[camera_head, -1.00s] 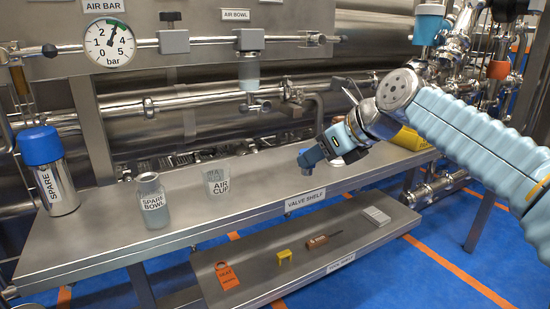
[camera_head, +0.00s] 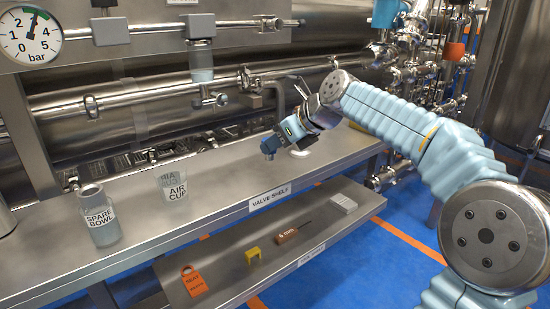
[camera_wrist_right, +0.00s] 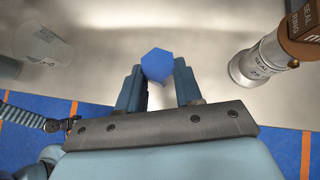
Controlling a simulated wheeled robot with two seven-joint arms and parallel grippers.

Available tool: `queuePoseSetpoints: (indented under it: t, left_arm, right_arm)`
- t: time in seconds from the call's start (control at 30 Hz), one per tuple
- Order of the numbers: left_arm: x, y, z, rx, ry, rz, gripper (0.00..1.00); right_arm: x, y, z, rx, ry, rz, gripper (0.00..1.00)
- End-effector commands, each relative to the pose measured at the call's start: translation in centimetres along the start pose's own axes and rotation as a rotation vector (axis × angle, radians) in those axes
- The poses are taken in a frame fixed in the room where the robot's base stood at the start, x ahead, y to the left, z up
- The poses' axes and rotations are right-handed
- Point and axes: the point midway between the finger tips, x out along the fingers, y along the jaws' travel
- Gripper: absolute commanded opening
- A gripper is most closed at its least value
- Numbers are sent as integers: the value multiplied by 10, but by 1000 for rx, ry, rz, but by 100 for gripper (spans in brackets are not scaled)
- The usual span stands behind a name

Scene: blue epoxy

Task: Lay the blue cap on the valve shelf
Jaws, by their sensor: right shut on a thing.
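My right gripper (camera_head: 268,148) reaches in from the right and is over the valve shelf (camera_head: 215,205), a long bare metal shelf with a "VALVE SHELF" label on its front edge. In the right wrist view the gripper (camera_wrist_right: 158,75) is shut on the blue cap (camera_wrist_right: 157,65), a small blue six-sided piece between the two dark blue fingers. The shelf surface (camera_wrist_right: 130,25) shows behind it. In the head view the cap is hard to tell from the fingers, and I cannot tell whether it touches the shelf. My left gripper is out of view.
A spare bowl (camera_head: 98,215) and a clear air cup (camera_head: 173,187) stand on the shelf to the left. In the wrist view, a brown-topped metal container (camera_wrist_right: 268,58) stands at right.

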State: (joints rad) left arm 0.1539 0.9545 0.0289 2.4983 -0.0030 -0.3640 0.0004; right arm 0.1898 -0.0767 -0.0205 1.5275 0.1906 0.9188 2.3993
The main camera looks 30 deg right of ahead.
Motion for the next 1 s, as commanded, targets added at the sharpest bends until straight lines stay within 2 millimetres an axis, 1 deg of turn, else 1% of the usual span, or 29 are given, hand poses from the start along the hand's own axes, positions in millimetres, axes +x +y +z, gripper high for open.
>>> queuePoseSetpoints:
  t: [0.17,0.2,0.3,0.67,0.7,0.87,1.0]
  left_arm:
    - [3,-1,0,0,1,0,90]
    - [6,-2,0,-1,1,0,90]
    - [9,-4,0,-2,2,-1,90]
    - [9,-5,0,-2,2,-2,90]
    - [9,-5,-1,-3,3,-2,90]
    - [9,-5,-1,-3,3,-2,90]
    - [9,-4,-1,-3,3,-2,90]
  right_arm:
    - [16,-6,-7,1,2,1,0]
    - [21,-6,-14,2,1,1,0]
    - [31,-5,-25,1,1,0,0]
    - [34,-6,-28,1,0,0,0]
    - [34,-6,-29,1,0,0,36]
    - [34,-6,-28,1,0,0,60]
    - [33,-6,-28,1,0,-1,60]
